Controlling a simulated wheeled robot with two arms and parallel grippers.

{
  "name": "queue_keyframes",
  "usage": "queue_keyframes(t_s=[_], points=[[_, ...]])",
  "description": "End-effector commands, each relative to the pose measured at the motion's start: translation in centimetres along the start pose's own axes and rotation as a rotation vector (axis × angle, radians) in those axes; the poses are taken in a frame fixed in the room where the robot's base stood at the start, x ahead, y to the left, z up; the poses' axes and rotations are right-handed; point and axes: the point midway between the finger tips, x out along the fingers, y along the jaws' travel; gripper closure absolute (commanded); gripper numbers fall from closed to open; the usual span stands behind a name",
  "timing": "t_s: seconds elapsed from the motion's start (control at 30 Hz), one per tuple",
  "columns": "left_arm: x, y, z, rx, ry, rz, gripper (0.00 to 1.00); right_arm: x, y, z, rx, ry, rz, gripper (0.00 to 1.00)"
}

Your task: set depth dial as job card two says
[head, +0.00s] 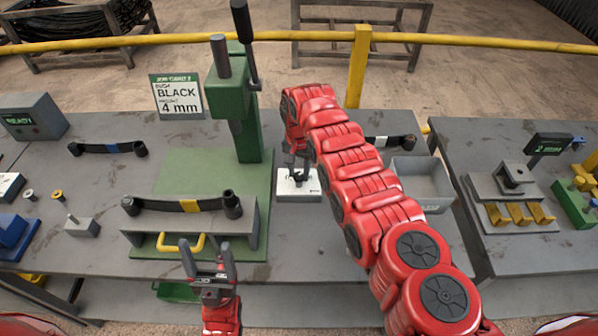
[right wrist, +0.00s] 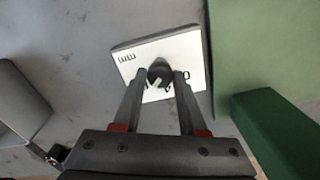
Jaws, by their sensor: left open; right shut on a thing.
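The job card (head: 177,97) stands at the back left; it reads "BLACK" and "4 mm" in the head view. The depth dial's white plate (head: 299,190) lies on the bench right of the green press; its markings are mostly hidden. My left gripper (head: 206,250) is open and empty, in front of the press fixture.
A green press (head: 247,120) stands left of the dial. A leaf spring with a yellow band (head: 189,206) lies on the grey fixture before it. A grey bin (head: 422,180) is to the right. Another spring (head: 112,148) lies at left. A yellow rail (head: 300,36) runs behind.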

Motion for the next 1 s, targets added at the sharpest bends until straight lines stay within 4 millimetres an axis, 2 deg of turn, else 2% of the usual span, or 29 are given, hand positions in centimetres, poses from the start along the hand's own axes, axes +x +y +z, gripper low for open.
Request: queue_keyframes(t_s=[0.27, 0.7, 1.0], points=[[-2.1, 0.1, 0.4, 0.000, 0.000, 0.000, 0.26, 0.5, 0.0, 0.0, -0.196, 0.000, -0.001, 1.00], [-6.7, 0.3, 1.1, 0.000, 0.000, 0.000, 0.26, 0.4, 0.0, 0.0, -0.574, 0.001, -0.001, 1.00], [-8.3, 0.4, 1.4, 0.000, 0.000, 0.000, 0.26, 0.3, 0.1, 0.1, -0.740, -0.003, 0.001, 1.00]])
